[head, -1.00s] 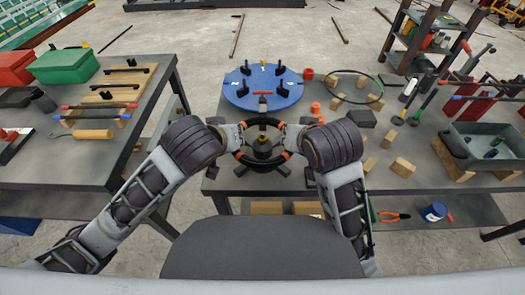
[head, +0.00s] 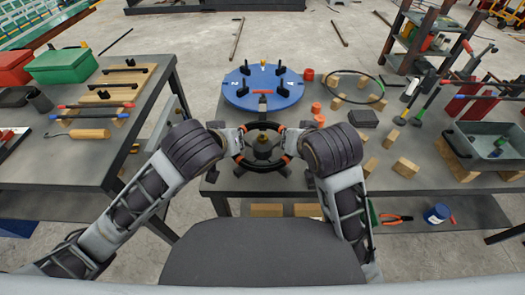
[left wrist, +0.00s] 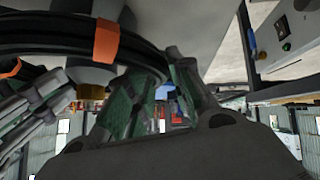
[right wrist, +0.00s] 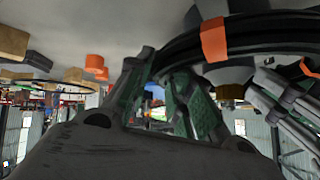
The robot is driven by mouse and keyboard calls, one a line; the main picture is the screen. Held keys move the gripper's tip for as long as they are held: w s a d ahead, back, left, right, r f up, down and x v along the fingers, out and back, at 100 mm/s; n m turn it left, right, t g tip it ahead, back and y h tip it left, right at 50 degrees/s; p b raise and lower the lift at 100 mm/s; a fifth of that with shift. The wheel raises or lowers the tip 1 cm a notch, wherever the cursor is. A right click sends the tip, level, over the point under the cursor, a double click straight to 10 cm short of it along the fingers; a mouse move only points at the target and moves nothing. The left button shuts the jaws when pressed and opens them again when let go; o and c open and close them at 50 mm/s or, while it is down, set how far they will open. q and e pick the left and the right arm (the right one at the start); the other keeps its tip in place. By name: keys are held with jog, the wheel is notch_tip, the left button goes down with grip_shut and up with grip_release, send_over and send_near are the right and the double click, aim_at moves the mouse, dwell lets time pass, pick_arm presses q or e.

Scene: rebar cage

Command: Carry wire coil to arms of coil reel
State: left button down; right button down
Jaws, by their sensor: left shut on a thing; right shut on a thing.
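The wire coil (head: 262,126) is a black ring with orange bands above the near-left part of the right table. My left gripper (head: 241,141) is shut on its left side and my right gripper (head: 286,141) on its right side. The coil reel (head: 263,141), dark with a brass hub, shows through the ring's middle; its arms are mostly hidden by the coil. I cannot tell how far the coil is above them. The coil fills the top of the left wrist view (left wrist: 55,38) and right wrist view (right wrist: 270,32), with a brass part below it in the picture.
A blue numbered disc (head: 250,98) with black pegs lies just behind the coil. Wooden blocks (head: 405,167), orange cylinders and a thin hoop stand to the right. A grey tray (head: 468,158) is farther right. The left table (head: 70,170) holds tools and boxes, with a gap between tables.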

pick_arm(q)
jog(key=shift+s+d+f+b, duration=0.1)
jog(key=shift+d+f+b, duration=0.1)
jog(key=shift+f+b, duration=0.5)
pick_arm(e)
jog(key=shift+a+f, duration=0.15)
jog(key=shift+f, duration=0.55)
pick_arm(q)
jog(key=c, duration=1.5)
grip_release()
jog(key=shift+c, duration=0.2)
pick_arm(e)
jog(key=c, duration=1.5)
grip_release()
jog(key=shift+c, duration=0.2)
pick_arm(q)
jog(key=shift+o, duration=1.3)
pick_arm(e)
jog(key=shift+o, duration=1.3)
pick_arm(q)
jog(key=shift+a, duration=0.15)
jog(key=shift+r, duration=0.2)
pick_arm(e)
jog(key=shift+r, duration=0.2)
pick_arm(q)
jog(key=shift+r+p, duration=2.1)
jog(key=shift+p, duration=0.2)
pick_arm(e)
jog(key=shift+r, duration=2.05)
